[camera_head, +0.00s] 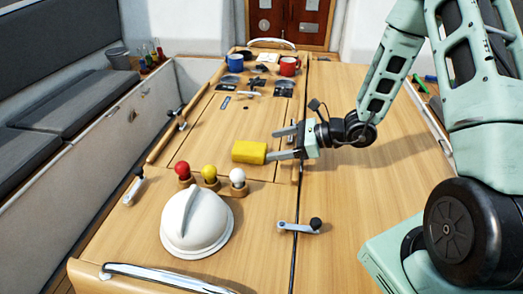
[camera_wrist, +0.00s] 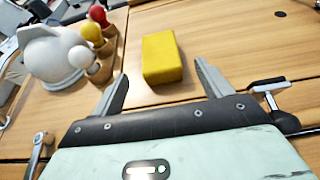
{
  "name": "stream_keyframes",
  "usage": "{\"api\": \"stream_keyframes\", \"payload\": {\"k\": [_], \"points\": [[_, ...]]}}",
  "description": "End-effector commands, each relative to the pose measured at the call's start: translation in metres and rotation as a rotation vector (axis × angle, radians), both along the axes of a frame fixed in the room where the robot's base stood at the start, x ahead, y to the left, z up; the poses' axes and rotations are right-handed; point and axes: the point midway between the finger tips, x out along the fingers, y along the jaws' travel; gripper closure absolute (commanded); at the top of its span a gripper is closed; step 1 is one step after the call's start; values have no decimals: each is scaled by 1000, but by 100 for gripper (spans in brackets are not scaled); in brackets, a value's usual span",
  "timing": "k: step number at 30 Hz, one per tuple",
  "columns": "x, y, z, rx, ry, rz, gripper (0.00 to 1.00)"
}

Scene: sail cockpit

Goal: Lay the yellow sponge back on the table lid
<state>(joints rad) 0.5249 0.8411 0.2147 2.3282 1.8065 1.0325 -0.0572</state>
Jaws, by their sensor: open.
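The yellow sponge (camera_head: 249,152) lies on the wooden table lid (camera_head: 215,125), just behind the row of coloured knobs.
Red (camera_head: 183,171), yellow (camera_head: 209,174) and white (camera_head: 237,178) knobs stand in front of the sponge, with a white dome (camera_head: 196,222) before them. Cranked handles (camera_head: 300,227) sit along the edges. Blue (camera_head: 235,63) and red (camera_head: 289,66) mugs stand at the back. The lid's middle is clear.

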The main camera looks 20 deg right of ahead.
Motion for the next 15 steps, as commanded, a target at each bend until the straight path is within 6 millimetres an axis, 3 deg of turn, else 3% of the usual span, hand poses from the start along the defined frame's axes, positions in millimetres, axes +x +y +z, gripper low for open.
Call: {"api": "stream_keyframes", "payload": {"k": [6, 9, 11, 14, 15], "points": [[-14, -22, 10, 0, -2, -1, 22], [-19, -17, 16, -9, -10, 33, 22], [-26, -2, 23, -30, -27, 110, 22], [-54, 45, 44, -108, -94, 367, 22], [-72, 67, 53, -154, -134, 505, 22]]}}
